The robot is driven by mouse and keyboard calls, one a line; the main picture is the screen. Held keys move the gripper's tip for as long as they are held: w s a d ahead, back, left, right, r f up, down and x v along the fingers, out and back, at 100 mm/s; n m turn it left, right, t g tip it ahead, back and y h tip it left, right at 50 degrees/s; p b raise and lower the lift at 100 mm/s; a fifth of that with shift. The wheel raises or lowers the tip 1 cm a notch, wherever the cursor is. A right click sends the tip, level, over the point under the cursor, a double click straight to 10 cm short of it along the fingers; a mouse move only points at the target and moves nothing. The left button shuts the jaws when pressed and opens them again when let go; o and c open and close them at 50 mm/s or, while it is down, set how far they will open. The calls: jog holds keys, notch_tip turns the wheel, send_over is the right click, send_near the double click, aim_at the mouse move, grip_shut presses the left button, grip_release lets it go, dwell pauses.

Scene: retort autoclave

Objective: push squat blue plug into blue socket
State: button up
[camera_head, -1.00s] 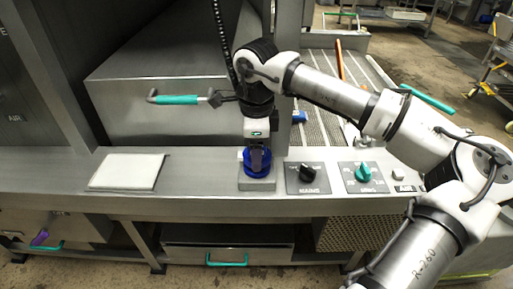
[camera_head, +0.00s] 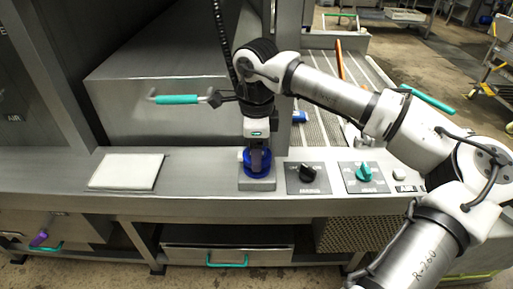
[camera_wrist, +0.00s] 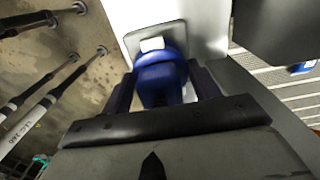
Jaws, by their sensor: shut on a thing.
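My gripper (camera_head: 257,158) points down over the grey block at the front of the steel ledge. It is shut on the squat blue plug (camera_wrist: 162,82), which shows between the two dark fingers in the wrist view. In the head view the blue socket (camera_head: 257,171) shows as a blue ring on the block, around and below the fingertips. The plug and socket overlap in both views, so I cannot tell how deep the plug sits. A small white tab (camera_wrist: 152,44) shows beyond the plug in the wrist view.
A black knob (camera_head: 307,172) and a teal knob (camera_head: 364,172) stand on panels right of the socket. A white pad (camera_head: 127,171) lies to the left. A steel box with a teal handle (camera_head: 177,99) stands behind. The ledge between pad and socket is clear.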

jog(key=shift+f+b, duration=0.45)
jog(key=shift+f, duration=0.15)
jog(key=o, duration=1)
jog(key=shift+r, duration=0.15)
notch_tip(320, 180, up, 14)
